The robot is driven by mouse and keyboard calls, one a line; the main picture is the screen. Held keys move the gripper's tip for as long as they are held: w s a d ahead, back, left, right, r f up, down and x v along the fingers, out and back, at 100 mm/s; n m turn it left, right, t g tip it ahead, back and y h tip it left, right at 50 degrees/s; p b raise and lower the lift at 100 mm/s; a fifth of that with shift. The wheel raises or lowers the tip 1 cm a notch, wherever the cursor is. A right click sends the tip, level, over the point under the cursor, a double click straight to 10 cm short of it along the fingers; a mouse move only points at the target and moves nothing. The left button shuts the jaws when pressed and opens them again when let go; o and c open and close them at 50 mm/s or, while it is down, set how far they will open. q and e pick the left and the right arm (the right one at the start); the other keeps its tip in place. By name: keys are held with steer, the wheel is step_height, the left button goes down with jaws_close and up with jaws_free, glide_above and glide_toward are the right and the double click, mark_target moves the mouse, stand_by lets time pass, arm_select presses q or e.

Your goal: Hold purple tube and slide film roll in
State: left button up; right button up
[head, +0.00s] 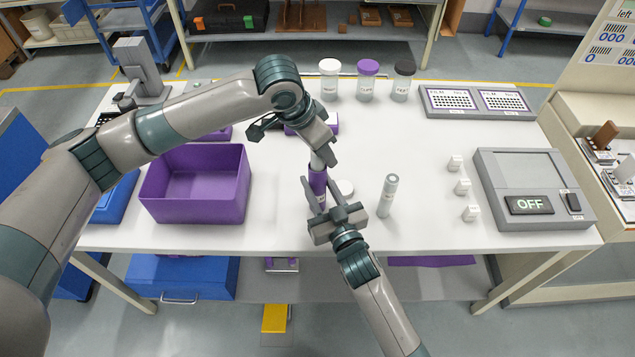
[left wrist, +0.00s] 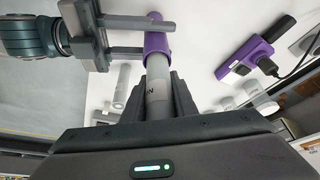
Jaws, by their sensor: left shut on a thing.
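My left gripper (head: 323,150) is shut on a pale grey film roll (left wrist: 157,92) with dark lettering. The purple tube (head: 318,180) is upright below it, between the fingers of my right gripper (head: 320,196), which look closed on it. The left wrist view also shows the purple tube (left wrist: 157,44) and my right gripper (left wrist: 150,36). The roll lines up with the tube, and its far end meets the tube's mouth. I cannot tell how deep it sits inside.
A second grey labelled cylinder (head: 389,195) stands to the right. A purple bin (head: 195,213) is at the left. Three capped bottles, among them a purple-capped one (head: 367,80), stand at the back. Small white blocks (head: 462,187) and an OFF device (head: 530,190) are at the right.

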arm_select(q)
steer(key=o, duration=1.1)
steer(key=v, duration=1.2)
steer(key=shift+d, duration=0.1)
arm_select(e)
steer(key=o, duration=1.1)
steer(key=shift+s, duration=0.1)
